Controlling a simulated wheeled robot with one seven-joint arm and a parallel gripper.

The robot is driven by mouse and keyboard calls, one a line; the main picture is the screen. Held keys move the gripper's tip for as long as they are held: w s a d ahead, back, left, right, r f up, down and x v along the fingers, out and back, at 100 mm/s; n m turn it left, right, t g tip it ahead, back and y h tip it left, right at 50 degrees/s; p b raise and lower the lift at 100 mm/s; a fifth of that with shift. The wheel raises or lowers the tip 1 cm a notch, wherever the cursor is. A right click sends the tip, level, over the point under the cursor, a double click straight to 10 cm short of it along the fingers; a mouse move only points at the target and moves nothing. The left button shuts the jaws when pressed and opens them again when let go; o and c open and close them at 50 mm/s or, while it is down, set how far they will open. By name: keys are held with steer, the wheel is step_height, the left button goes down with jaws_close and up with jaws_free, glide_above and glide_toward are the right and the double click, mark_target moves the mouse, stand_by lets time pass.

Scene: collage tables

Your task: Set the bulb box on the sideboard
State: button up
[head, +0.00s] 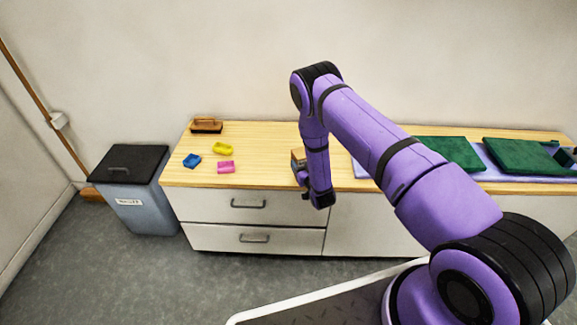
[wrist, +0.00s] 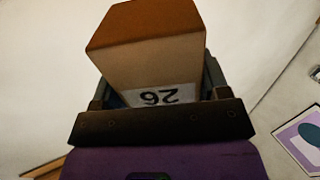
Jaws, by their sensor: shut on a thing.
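The bulb box (wrist: 150,60) is a tan carton with a browner end face and a white label that reads 26 upside down in the wrist view. My gripper (wrist: 157,88) is shut on it, with a dark finger on each side. In the head view only a small tan part of the box (head: 298,154) shows behind my gripper (head: 300,168). The sideboard (head: 265,150) has a light wood top and white drawers. The box appears over its front middle part; I cannot tell whether it touches the top.
On the sideboard's left lie a brush (head: 207,126) and blue (head: 192,160), yellow (head: 223,148) and pink (head: 226,167) pieces. Green boards (head: 448,153) lie on a lilac mat (head: 487,168) at the right. A grey bin (head: 140,205) stands left. Bare wood lies between pieces and arm.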

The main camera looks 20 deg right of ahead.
steer(key=w+a, duration=0.3)
steer(key=shift+f, duration=0.2)
steer(key=shift+w+a+f, duration=0.2)
steer(key=shift+a+f, duration=0.05)
steer(key=shift+f, duration=0.4)
steer(key=shift+w+a+f, duration=0.2)
steer(key=shift+f, duration=0.95)
steer(key=shift+f, duration=0.1)
steer(key=o, duration=0.9)
